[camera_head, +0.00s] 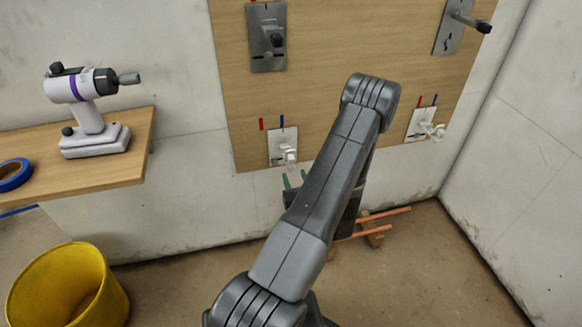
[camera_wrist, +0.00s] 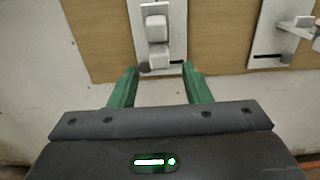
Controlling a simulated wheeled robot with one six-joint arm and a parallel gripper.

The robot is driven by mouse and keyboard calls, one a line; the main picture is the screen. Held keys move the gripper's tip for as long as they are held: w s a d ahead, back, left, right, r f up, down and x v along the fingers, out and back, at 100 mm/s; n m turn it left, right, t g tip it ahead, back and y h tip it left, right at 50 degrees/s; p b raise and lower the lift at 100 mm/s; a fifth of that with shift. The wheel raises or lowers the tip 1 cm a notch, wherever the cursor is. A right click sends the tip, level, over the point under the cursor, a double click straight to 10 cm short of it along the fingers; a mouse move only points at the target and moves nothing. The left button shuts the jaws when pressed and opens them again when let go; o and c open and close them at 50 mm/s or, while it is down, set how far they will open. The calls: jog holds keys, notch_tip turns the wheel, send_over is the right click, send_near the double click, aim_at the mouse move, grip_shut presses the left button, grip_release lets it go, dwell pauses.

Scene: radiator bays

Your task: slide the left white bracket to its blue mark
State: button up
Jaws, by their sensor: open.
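The left white bracket (camera_head: 290,155) sits on a pale plate (camera_head: 275,146) at the lower edge of the wooden board. Above that plate are a red mark (camera_head: 262,124) and its blue mark (camera_head: 282,121), the blue one to the right. In the wrist view the bracket (camera_wrist: 157,30) shows as pale blocks on the plate, beyond the fingertips. My gripper (camera_head: 295,178) is just below the bracket in the head view. Its green fingers (camera_wrist: 160,76) are apart with nothing held between them. Neither mark is in the wrist view.
A second white bracket (camera_head: 432,130) sits at the right, with its own red and blue marks. Two grey plates (camera_head: 267,38) (camera_head: 452,24) with levers are higher on the board. A shelf (camera_head: 100,180), a yellow bucket (camera_head: 70,290) and orange rods (camera_head: 375,225) stand around.

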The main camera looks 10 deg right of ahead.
aim_at(290, 164)
jog(key=s, duration=0.6)
jog(key=shift+s, duration=0.2)
jog(key=shift+w, duration=0.1)
jog(key=w, duration=1.3)
jog(key=shift+w+a, duration=0.15)
jog(key=shift+w, duration=0.1)
jog(key=shift+w+r, duration=0.1)
jog(key=shift+r, duration=0.05)
jog(key=shift+d, duration=0.2)
jog(key=shift+a+f+b, duration=0.15)
jog(key=shift+f+b, duration=0.1)
jog(key=shift+b, duration=0.2)
